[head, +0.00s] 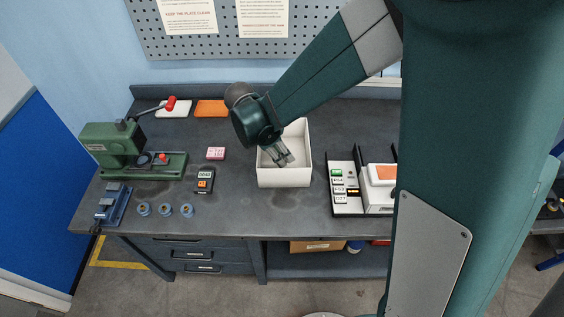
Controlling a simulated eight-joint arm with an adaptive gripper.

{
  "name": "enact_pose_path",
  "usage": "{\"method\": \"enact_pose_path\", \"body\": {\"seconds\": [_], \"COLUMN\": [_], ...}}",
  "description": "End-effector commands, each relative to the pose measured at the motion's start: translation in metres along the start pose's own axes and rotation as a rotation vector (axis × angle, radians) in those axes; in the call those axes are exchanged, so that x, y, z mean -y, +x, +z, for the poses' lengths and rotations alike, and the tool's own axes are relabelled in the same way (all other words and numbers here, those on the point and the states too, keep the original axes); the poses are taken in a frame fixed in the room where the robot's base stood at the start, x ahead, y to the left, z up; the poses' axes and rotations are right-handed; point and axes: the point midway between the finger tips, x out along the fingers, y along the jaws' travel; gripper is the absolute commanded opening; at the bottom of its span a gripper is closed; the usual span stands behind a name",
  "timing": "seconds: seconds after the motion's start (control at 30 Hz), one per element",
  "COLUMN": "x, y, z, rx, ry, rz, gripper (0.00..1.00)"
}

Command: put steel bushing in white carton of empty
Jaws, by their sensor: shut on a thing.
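The white carton (284,178) stands open-topped near the middle of the bench, and its visible inside looks empty. My gripper (286,160) points down over the carton's opening, with its fingertips inside the carton's outline in the picture. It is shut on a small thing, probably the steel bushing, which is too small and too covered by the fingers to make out. I cannot tell how far the fingertips are above the carton floor.
Three round blue-grey pieces (165,210) stand in a row at the front left. A black tray (346,208) stands right of the carton.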

Motion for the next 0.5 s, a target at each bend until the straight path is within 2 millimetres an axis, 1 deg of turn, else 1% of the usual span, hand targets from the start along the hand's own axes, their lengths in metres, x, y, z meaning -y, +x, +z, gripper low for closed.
{"method": "enact_pose_path", "body": {"seconds": [0.27,0.5], "x": [0.0,0.0], "y": [0.003,0.023], "z": [-0.001,-0.009], "rx": [0.0,0.0], "ry": [0.0,0.0], "rz": [0.0,0.0], "gripper": [0.09,0.09]}}
